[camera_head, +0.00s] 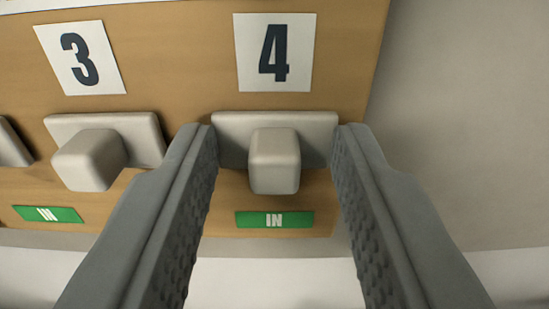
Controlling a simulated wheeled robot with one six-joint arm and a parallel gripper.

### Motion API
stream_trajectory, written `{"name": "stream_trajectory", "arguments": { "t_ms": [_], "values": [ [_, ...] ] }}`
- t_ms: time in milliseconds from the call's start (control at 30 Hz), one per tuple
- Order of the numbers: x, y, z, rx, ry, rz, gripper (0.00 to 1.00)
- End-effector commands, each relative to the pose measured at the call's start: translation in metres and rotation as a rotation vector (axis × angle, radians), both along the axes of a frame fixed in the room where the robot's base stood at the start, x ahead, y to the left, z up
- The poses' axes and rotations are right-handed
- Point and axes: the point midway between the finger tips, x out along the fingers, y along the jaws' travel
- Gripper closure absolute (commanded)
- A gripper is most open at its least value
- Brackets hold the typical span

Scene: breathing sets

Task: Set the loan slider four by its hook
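Slider four (274,160) is a light grey block on a grey backing plate, set on a wooden board under a white card (274,53) with a dark 4. A green label (274,219) reading IN shows below the block. My gripper (274,135) is open, with one dark grey finger on each side of slider four. Gaps show between the fingers and the block, and the fingertips overlap the ends of its backing plate in the picture. I cannot tell whether they touch the plate. No hook is in view.
Slider three (90,160) stands left of my gripper, under a card with a 3 (80,58) and above another green label (48,214). Part of another slider (12,146) shows at the left edge. The wooden board (345,60) ends right of slider four, beside a plain grey wall (460,120).

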Motion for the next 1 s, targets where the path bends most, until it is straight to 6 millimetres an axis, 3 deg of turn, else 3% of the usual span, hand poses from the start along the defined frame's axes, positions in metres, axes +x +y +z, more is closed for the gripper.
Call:
{"name": "stream_trajectory", "arguments": {
  "t_ms": [33, 200, 233, 467, 733, 1000],
  "values": [
    [0.0, 0.0, 0.0, 0.0, 0.0, 0.0, 0.64],
    [0.0, 0.0, 0.0, 0.0, 0.0, 0.0, 0.97],
    [0.0, 0.0, 0.0, 0.0, 0.0, 0.0, 1.0],
    [0.0, 0.0, -0.004, 0.0, 0.001, 0.0, 1.0],
    [0.0, 0.0, -0.05, -0.001, 0.002, 0.0, 1.0],
    [0.0, 0.0, -0.058, 0.0, 0.003, 0.0, 1.0]
  ]
}}
